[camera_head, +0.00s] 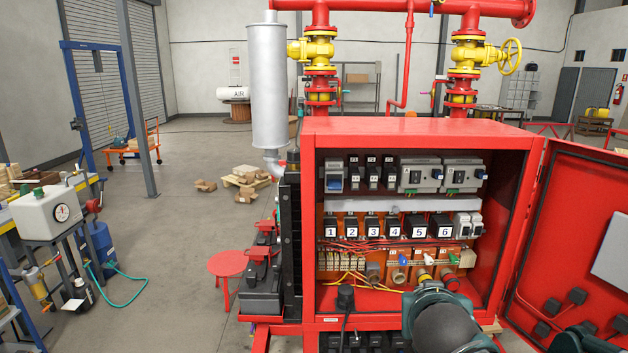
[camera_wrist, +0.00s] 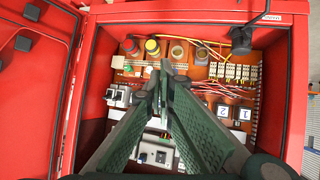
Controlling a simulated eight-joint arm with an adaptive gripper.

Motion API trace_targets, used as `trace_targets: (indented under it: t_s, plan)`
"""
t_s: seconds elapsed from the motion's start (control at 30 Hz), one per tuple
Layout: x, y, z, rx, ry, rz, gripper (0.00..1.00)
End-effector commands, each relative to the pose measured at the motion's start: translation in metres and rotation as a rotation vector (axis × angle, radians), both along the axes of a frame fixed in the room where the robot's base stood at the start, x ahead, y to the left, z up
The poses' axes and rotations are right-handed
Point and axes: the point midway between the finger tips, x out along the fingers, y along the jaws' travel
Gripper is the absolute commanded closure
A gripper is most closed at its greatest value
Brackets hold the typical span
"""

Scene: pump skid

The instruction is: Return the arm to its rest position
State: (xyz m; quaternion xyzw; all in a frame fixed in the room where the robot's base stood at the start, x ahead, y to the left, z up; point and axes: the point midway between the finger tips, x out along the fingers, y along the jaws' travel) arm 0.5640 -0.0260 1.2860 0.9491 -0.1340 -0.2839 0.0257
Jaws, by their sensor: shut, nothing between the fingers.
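My gripper (camera_wrist: 163,82) shows in the wrist view with its two long green fingers brought together at the tips, shut and empty. It points at the open red cabinet (camera_wrist: 200,14), which appears upside down in that view. In the head view my arm's dark rounded end part (camera_head: 440,318) is in front of the lower right of the cabinet (camera_head: 415,130). The fingertips cannot be made out in the head view. The fingers hide part of the cabinet's inside in the wrist view, so I cannot tell how near the tips are to the parts.
The cabinet door (camera_head: 580,225) stands open at the right. Relays numbered 1 to 6 (camera_head: 389,228) and coloured connectors (camera_head: 425,276) fill the cabinet. A black plug (camera_head: 345,298) hangs at its lower front edge. A red stool (camera_head: 228,265) stands left, with open floor beyond.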

Motion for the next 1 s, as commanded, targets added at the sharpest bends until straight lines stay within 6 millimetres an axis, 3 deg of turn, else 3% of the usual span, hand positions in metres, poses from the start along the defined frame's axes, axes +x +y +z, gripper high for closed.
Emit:
trace_targets:
  t_s: [0.03, 0.2, 0.43, 0.67, 1.0]
  plan:
    - [-0.012, -0.005, -0.017, 0.01, 0.038, 0.0, 1.0]
    - [-0.053, -0.008, -0.063, 0.052, 0.174, 0.038, 1.0]
    - [-0.101, 0.008, -0.109, 0.123, 0.31, 0.136, 1.0]
    - [-0.123, 0.024, -0.125, 0.165, 0.362, 0.207, 1.0]
    - [-0.126, 0.026, -0.126, 0.17, 0.367, 0.218, 1.0]
